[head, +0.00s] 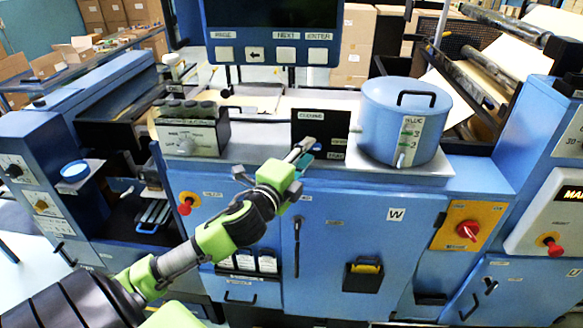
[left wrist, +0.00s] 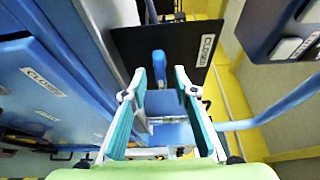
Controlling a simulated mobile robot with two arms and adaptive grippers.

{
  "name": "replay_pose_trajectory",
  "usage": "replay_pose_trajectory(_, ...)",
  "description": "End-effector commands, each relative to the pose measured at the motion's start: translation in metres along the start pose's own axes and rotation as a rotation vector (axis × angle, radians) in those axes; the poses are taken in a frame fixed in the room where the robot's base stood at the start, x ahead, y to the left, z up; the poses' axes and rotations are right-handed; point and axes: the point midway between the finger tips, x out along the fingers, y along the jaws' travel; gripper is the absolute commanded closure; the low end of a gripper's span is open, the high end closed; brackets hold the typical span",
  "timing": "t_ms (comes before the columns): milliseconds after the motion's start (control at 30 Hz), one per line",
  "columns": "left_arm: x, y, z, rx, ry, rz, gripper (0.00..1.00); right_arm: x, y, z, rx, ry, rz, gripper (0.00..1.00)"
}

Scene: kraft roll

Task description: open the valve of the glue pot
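The glue pot (head: 388,125) is a blue round pot with a black lid handle and a level gauge, standing upright on the machine top. Left of it in the head view stands a black plate (head: 322,127) with a CLOSED label; this plate (left wrist: 133,48) also shows in the left wrist view. A blue lever (left wrist: 159,62), seemingly the valve handle, stands in front of the plate. My left gripper (head: 304,150) is open, its fingers (left wrist: 160,80) on either side of the lever in the picture. I cannot tell whether they touch it. My right gripper is out of view.
A control box with dark knobs (head: 190,130) stands left of the plate. A hanging screen panel (head: 270,50) is above and behind. A blue pipe (left wrist: 268,115) runs right of the gripper in the left wrist view. Cabinet doors (head: 365,240) lie below the machine top.

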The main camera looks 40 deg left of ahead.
Motion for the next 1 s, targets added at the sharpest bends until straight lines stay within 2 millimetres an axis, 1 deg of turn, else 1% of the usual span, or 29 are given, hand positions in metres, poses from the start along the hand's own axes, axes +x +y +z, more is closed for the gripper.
replay_pose_trajectory(33, -0.009, 0.001, -0.001, 0.000, 0.001, 0.003, 0.73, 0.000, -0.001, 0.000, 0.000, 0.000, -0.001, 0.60)
replay_pose_trajectory(200, -0.037, 0.002, 0.000, -0.001, 0.001, 0.003, 0.73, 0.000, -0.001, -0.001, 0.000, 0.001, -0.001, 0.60)
replay_pose_trajectory(500, -0.081, 0.001, 0.001, -0.001, 0.000, 0.002, 0.73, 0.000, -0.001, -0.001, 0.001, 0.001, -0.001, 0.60)
replay_pose_trajectory(700, -0.096, 0.000, 0.001, 0.000, -0.001, 0.000, 0.73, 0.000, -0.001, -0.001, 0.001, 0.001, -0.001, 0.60)
replay_pose_trajectory(1000, -0.100, -0.001, 0.001, 0.001, -0.001, -0.001, 0.73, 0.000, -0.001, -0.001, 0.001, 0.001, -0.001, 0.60)
